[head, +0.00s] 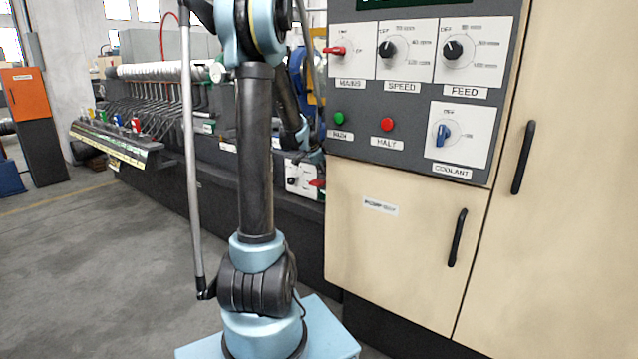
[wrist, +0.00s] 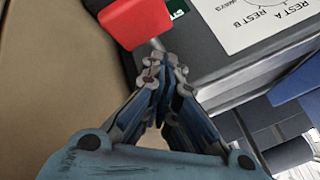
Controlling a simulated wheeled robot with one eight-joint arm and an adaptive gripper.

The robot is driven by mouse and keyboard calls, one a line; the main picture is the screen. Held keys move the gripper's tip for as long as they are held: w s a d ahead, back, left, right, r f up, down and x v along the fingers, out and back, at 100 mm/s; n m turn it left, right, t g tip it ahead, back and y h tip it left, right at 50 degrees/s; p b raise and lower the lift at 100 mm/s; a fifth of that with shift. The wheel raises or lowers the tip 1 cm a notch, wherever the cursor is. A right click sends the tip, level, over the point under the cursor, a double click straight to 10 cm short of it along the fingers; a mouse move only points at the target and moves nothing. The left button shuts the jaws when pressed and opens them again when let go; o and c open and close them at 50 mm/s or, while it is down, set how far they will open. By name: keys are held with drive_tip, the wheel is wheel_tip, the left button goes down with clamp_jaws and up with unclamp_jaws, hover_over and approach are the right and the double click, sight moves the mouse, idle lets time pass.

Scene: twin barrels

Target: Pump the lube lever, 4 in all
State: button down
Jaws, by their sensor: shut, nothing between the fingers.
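In the head view a small red handle (head: 317,183), apparently the same lever, sticks out beside a white plate (head: 300,179) left of the cabinet. The gripper there is small and partly hidden behind my arm and the cabinet edge.
A white label plate (wrist: 262,18) reads REST A and REST B beside the lever. A control panel (head: 405,168) with knobs and buttons sits above a beige cabinet (head: 385,245) at right. A long machine (head: 140,150) stands behind. Floor at left is clear.

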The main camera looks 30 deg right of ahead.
drive_tip(key=shift+s+a+f, duration=0.1)
drive_tip(key=shift+a+f, duration=0.05)
drive_tip(key=shift+f, duration=0.8)
drive_tip(key=shift+s+a+f, duration=0.1)
drive_tip(key=shift+f, duration=0.8)
idle(2.1)
drive_tip(key=shift+r, duration=0.15)
idle(0.4)
drive_tip(key=shift+w+d+r, duration=0.1)
drive_tip(key=shift+d+r, duration=0.05)
drive_tip(key=shift+r, duration=0.75)
drive_tip(key=shift+w+d+r, duration=0.1)
drive_tip(key=shift+r, duration=0.75)
drive_tip(key=shift+w+d+r, duration=0.1)
drive_tip(key=shift+d+r, duration=0.1)
drive_tip(key=shift+r, duration=1.05)
drive_tip(key=shift+d+r, duration=0.15)
drive_tip(key=shift+r, duration=1.1)
